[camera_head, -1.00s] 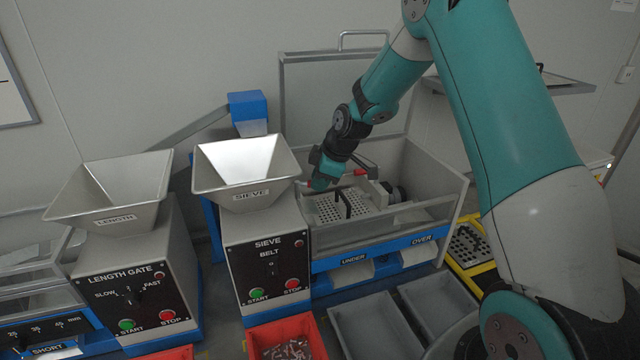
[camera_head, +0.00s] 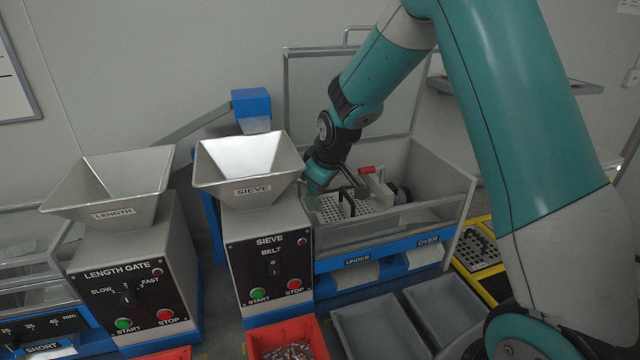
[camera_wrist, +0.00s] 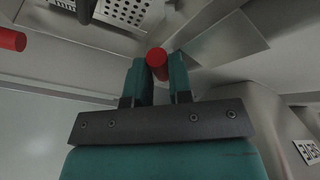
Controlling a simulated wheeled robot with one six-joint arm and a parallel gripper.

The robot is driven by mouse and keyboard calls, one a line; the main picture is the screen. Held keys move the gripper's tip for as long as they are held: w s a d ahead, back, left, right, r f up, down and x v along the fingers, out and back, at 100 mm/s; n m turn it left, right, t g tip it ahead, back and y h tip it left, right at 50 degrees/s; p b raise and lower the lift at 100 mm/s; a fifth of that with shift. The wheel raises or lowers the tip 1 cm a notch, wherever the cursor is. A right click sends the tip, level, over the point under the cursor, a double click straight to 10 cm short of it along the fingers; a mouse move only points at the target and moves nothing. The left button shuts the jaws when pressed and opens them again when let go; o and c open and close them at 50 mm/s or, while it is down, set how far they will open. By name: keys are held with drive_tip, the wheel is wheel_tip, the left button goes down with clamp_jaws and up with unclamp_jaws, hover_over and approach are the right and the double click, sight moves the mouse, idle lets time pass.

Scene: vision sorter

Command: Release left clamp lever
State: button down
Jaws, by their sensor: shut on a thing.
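My gripper (camera_head: 317,184) is down inside the sieve machine, at the left end of its perforated plate. In the wrist view its fingers (camera_wrist: 158,72) are shut on a red lever handle (camera_wrist: 157,62), whose round end shows between them. This left lever's handle is hidden in the head view behind the gripper. A second red lever handle (camera_head: 367,169) stands to the right at the back of the plate, apart from the gripper. It also shows at the left edge of the wrist view (camera_wrist: 12,40). The perforated sieve plate (camera_head: 362,204) has a dark handle (camera_head: 348,200).
The sieve hopper (camera_head: 249,168) stands close to the left of my gripper. The machine's front wall (camera_head: 440,209) and raised clear lid (camera_head: 300,85) bound the space. Grey bins (camera_head: 375,325) and a red bin (camera_head: 262,338) are below.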

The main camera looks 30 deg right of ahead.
drive_tip(key=shift+w, duration=0.1)
drive_tip(key=c, duration=1)
unclamp_jaws()
drive_tip(key=shift+c, duration=0.2)
drive_tip(key=b+v, duration=0.2)
drive_tip(key=v, duration=1.5)
drive_tip(key=shift+r, duration=0.2)
drive_tip(key=shift+d, duration=0.1)
